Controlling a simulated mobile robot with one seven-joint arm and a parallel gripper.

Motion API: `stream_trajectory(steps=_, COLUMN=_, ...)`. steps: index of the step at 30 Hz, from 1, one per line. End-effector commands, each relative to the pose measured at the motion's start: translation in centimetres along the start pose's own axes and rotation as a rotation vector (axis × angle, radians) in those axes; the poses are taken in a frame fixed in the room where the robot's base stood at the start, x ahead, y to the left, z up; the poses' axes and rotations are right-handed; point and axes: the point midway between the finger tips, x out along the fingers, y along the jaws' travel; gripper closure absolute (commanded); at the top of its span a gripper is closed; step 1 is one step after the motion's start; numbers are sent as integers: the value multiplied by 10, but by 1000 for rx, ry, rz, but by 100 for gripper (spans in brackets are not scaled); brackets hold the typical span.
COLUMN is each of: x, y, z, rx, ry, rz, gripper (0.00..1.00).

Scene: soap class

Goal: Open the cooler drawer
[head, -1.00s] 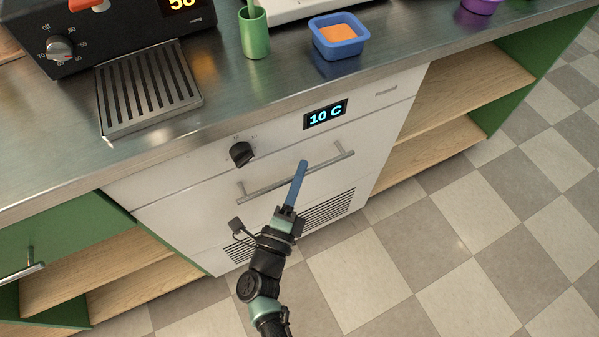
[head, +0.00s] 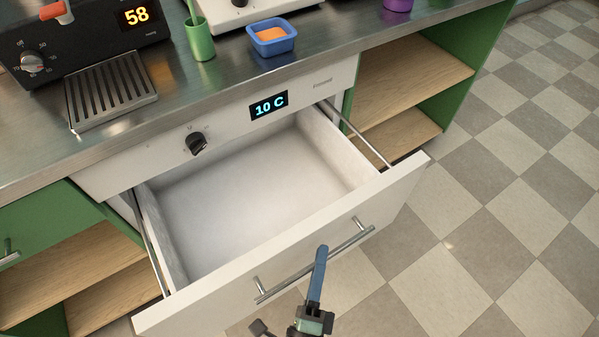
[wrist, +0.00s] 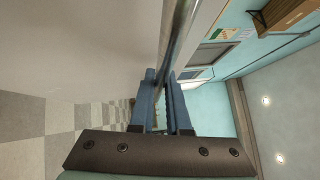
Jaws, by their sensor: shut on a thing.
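The cooler drawer (head: 250,195) is pulled well out from under the steel counter, and its inside is empty and white. Its front panel (head: 400,190) carries a long metal bar handle (head: 290,285). My gripper (head: 318,262) is at the middle of this handle, in front of the drawer. In the wrist view the handle bar (wrist: 176,45) runs between the two blue fingers (wrist: 162,100), which are shut on it. The cooler's display (head: 269,105) reads 10 C, with a black knob (head: 196,143) to its left.
On the counter (head: 200,85) stand a black machine with a drip grate (head: 112,90), a green cup (head: 200,40) and a blue bowl (head: 270,38) with orange contents. Open wooden shelves (head: 415,75) flank the cooler. The checkered floor (head: 500,220) at the right is clear.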

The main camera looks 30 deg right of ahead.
Motion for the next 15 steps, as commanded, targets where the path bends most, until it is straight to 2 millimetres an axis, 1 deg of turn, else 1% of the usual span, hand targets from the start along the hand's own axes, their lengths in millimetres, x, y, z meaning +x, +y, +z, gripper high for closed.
stream_trajectory(steps=1, x=-12, y=-2, z=-10, rx=-4, ry=-3, rz=5, gripper=100)
stream_trajectory(steps=6, x=-36, y=-9, z=-34, rx=-3, ry=-3, rz=4, gripper=100)
stream_trajectory(steps=10, x=-47, y=-12, z=-45, rx=-2, ry=-4, rz=3, gripper=100)
stream_trajectory(steps=15, x=-54, y=-15, z=-52, rx=0, ry=-3, rz=1, gripper=100)
